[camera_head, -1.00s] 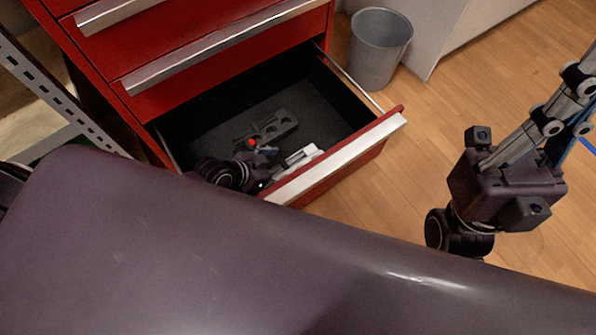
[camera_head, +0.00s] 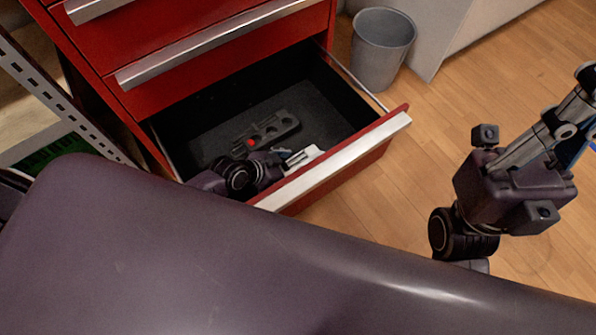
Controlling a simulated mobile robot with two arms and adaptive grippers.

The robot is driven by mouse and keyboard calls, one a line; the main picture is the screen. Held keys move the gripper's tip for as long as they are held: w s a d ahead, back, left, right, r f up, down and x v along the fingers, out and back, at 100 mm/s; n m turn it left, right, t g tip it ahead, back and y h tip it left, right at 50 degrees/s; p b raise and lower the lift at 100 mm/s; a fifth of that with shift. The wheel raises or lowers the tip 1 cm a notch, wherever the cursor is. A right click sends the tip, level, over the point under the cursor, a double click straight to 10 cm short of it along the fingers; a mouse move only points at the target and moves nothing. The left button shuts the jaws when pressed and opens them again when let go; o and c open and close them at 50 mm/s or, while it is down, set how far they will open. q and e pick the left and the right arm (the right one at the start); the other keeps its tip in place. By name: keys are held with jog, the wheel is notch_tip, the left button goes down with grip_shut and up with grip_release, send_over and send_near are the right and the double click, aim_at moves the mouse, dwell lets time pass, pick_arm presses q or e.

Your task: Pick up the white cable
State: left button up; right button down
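The red cabinet's open drawer (camera_head: 340,158) has a black inside. My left gripper (camera_head: 284,158) reaches into it near the front wall, and its wrist hides part of the drawer. A small white thing (camera_head: 306,156) lies at the gripper's tip; it may be the white cable, but its shape is not clear. I cannot tell whether the fingers are open or touch it. My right arm hangs at the right outside the drawer; its fingers are hidden behind my dark body.
A dark grey holder (camera_head: 272,130) with round recesses lies in the drawer, and a small red spot shows by the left wrist. A grey bin (camera_head: 382,50) stands on the wooden floor behind the drawer. A metal shelf frame (camera_head: 45,90) is at the left.

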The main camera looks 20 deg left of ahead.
pick_arm(q)
jog(key=c, duration=0.8)
jog(key=shift+w, duration=0.1)
jog(key=shift+r, duration=0.1)
